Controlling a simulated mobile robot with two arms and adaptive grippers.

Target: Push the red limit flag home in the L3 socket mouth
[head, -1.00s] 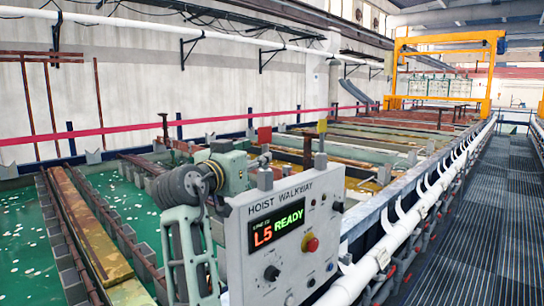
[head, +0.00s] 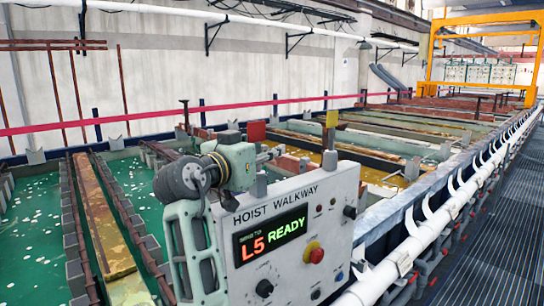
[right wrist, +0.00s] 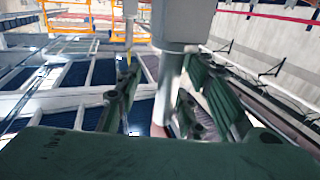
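The red flag (head: 257,131) stands upright on a stem above the left grey socket (head: 258,183) on the control box (head: 290,225). How deep its stem sits I cannot tell. My right gripper (head: 263,155) is beside the stem, just below the red plate. The right wrist view, seen upside down, shows its dark green fingers (right wrist: 160,100) spread either side of a grey stem (right wrist: 168,90), with a gap on the left. A reddish patch (right wrist: 171,130) shows below, mostly hidden by the gripper body. My left gripper is out of view.
A yellow flag (head: 332,118) stands over a second socket (head: 329,161) at the box's right end. Green tanks (head: 35,220) lie at left, a white pipe (head: 400,260) and walkway (head: 500,240) at right.

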